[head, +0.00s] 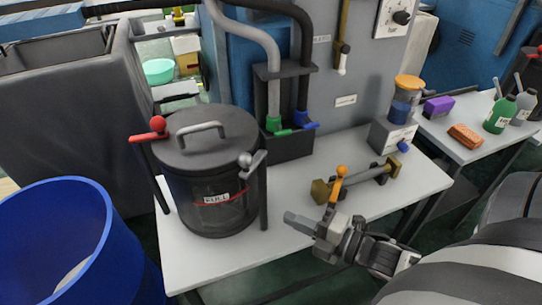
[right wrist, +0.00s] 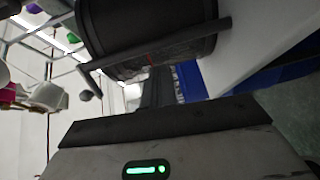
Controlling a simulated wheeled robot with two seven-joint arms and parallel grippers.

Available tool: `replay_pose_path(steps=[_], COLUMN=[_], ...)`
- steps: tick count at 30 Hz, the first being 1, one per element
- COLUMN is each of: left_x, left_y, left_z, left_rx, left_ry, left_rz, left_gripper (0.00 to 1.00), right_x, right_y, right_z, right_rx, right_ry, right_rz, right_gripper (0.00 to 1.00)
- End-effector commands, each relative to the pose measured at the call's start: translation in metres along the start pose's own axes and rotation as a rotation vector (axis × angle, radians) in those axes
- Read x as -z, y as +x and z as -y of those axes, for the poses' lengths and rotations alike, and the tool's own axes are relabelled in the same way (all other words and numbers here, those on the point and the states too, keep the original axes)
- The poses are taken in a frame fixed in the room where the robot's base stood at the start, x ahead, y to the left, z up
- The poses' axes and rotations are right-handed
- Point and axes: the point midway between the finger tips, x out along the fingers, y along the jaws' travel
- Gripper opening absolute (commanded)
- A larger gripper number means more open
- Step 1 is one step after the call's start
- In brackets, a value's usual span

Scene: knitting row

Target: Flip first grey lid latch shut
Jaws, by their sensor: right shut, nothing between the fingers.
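A dark cylindrical pot (head: 212,215) with a "FULL" label stands on the white table, its round lid (head: 180,155) on top with a grey bar handle. A red latch (head: 150,136) with a red ball sticks out at the left edge. My right gripper (head: 290,218) is shut and empty, right of the pot and lower than the grey latch, apart from both. My left gripper is out of view.
A brass-ended valve pipe with an orange-topped lever (head: 340,180) lies close behind my right gripper. Grey and black hoses (head: 272,75) rise behind the pot. A blue bin (head: 60,225) stands at the left. The white table (head: 225,262) is clear in front of the pot.

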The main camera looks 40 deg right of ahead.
Motion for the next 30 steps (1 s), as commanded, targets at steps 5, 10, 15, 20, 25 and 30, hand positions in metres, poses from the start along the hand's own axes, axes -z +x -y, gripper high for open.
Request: replay_pose_path(steps=[5,10,15,20,25,30], left_x=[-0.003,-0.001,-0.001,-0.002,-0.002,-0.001], left_y=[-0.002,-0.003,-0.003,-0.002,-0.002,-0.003], left_z=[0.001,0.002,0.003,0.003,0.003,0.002], left_rx=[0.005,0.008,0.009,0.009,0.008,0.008], left_ry=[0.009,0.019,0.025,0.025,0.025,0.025], left_rz=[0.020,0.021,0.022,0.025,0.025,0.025], left_gripper=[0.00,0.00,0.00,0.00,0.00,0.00], right_x=[-0.045,-0.061,-0.065,-0.065,-0.065,-0.058], right_y=[-0.028,-0.052,-0.063,-0.064,-0.063,-0.055], right_z=[-0.068,-0.112,-0.129,-0.131,-0.131,-0.134], right_rx=[-0.292,-0.563,-0.694,-0.707,-0.705,-0.708], right_ry=[-0.852,-1.329,-1.500,-1.515,-1.512,-1.511], right_rz=[-0.215,-0.309,-0.331,-0.330,-0.329,-0.329], right_gripper=[0.00,0.00,0.00,0.00,0.00,0.00])
